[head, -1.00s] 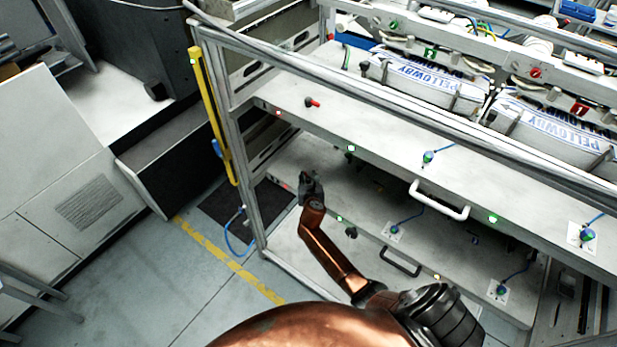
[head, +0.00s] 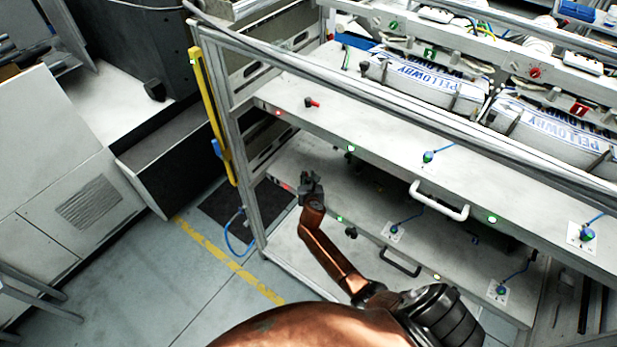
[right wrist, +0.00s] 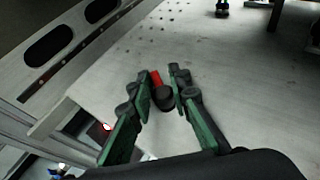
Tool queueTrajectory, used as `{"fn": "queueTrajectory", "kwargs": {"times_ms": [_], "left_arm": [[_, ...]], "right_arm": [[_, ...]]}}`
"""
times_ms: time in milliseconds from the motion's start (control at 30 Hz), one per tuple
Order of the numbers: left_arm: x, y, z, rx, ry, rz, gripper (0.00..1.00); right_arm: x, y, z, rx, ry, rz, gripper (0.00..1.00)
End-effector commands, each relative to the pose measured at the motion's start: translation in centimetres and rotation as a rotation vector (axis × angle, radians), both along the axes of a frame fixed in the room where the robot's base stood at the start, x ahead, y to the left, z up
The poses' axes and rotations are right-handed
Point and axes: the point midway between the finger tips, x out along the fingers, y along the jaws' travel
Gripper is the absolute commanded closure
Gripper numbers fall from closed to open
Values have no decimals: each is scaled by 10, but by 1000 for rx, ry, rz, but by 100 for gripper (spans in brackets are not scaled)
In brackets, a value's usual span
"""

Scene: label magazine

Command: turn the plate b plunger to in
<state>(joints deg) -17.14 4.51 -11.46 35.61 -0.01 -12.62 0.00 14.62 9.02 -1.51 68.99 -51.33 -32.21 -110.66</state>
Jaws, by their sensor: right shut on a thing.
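A plunger (right wrist: 163,97) with a red end and a dark round body stands on a pale plate in the right wrist view. My right gripper (right wrist: 164,84) has its green-padded fingers on either side of it and is shut on it. In the head view my right gripper (head: 311,180) is over the left end of the lower plate (head: 350,197), and the plunger is hidden by it there. Another red plunger (head: 312,103) with a dark base stands free on the upper plate (head: 385,125). My left gripper is not in view.
The upper plate with its white handle (head: 439,200) overhangs the lower one, which has a black handle (head: 399,263). A metal frame post (head: 245,170) and a yellow upright (head: 213,120) stand to the left. Blue-green fittings with cables sit farther right.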

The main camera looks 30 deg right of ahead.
Motion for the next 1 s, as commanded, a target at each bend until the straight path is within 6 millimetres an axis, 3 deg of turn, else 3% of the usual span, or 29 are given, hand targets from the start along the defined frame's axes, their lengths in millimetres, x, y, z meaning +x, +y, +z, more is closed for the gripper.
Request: {"fn": "queueTrajectory", "kwargs": {"times_ms": [800, 833, 1000], "left_arm": [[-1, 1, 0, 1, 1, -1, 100], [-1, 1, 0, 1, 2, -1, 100], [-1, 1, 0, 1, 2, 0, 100]], "right_arm": [[-1, 0, -1, 1, 2, 0, 100], [-1, 0, -1, 1, 2, 0, 81], [0, 0, -1, 1, 2, 0, 74]]}}
